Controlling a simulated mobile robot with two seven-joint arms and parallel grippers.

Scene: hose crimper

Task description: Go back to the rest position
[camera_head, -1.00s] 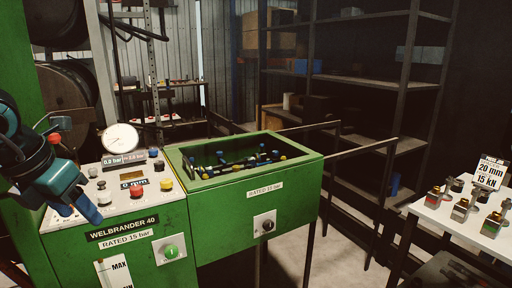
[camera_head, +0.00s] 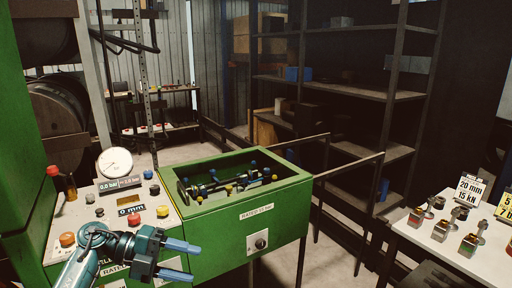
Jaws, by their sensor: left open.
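My left gripper (camera_head: 186,260) is open and empty in the head view. Its blue fingers point right, in front of the green machine's front face, below the control panel. The green crimper machine (camera_head: 215,262) carries a pale control panel (camera_head: 88,205) with a round gauge (camera_head: 115,163), a small display reading 0 mm (camera_head: 130,210), and red and yellow buttons. The open green bin (camera_head: 292,200) on its right holds a metal rod and several blue and yellow knobs. My arm hides part of the panel's front and the label below it. My right gripper is not in view.
A white table (camera_head: 425,240) at the right holds several small metal fittings and sign cards (camera_head: 469,190). Dark shelves (camera_head: 345,90) stand behind, with rails (camera_head: 350,172) before them. Bare floor shows between the bin and the white table.

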